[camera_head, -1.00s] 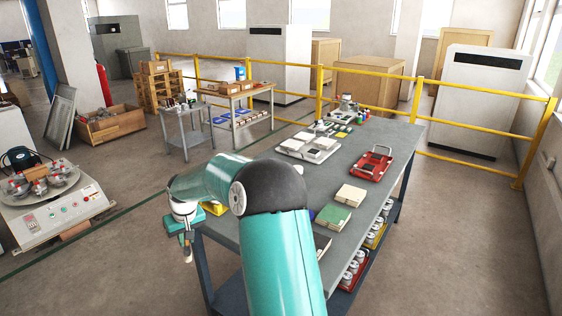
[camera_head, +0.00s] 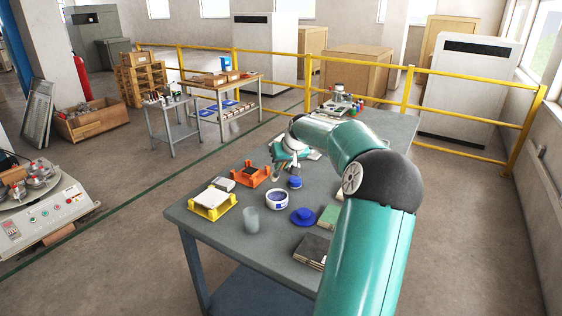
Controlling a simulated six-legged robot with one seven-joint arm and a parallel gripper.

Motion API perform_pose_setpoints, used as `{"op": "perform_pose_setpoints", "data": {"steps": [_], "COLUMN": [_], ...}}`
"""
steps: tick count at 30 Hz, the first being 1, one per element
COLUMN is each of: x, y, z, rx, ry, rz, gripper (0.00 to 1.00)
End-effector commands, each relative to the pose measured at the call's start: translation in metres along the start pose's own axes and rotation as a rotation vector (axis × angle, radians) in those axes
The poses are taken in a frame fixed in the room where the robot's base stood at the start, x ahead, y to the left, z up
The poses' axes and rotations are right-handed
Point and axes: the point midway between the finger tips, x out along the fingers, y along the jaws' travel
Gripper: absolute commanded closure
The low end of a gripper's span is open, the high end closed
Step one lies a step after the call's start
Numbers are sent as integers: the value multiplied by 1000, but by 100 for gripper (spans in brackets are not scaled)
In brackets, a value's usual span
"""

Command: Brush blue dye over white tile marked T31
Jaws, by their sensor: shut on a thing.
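My gripper (camera_head: 285,165) is over the workbench, behind the orange holder and the dye bowl. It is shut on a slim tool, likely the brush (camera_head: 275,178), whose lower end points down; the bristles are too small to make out. A white tile (camera_head: 213,199) lies on a yellow holder (camera_head: 210,214) near the bench's left corner; no T31 marking is readable. A white-rimmed bowl with blue dye (camera_head: 277,199) stands right of the tile. My gripper is apart from the tile. My arm hides part of the bench.
An orange holder (camera_head: 245,180) with a dark piece stands behind the white tile. A clear glass (camera_head: 251,220), a blue round dish (camera_head: 303,216) and a small blue jar (camera_head: 294,182) stand nearby. Dark slabs (camera_head: 313,250) lie at the front edge. A yellow railing (camera_head: 390,104) runs behind.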

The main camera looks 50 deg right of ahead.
Motion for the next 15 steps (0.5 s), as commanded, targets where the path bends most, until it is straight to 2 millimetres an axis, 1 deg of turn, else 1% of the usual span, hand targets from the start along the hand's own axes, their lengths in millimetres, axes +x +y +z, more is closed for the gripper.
{"op": "perform_pose_setpoints", "data": {"steps": [1, 5, 8, 15], "x": [-2, 1, 7, 29], "y": [6, 7, 8, 10], "z": [1, 6, 12, 26], "rx": [6, 6, 6, 5], "ry": [4, 3, 3, 2], "rz": [3, 3, 3, 2], "gripper": [100, 100, 100, 100]}}
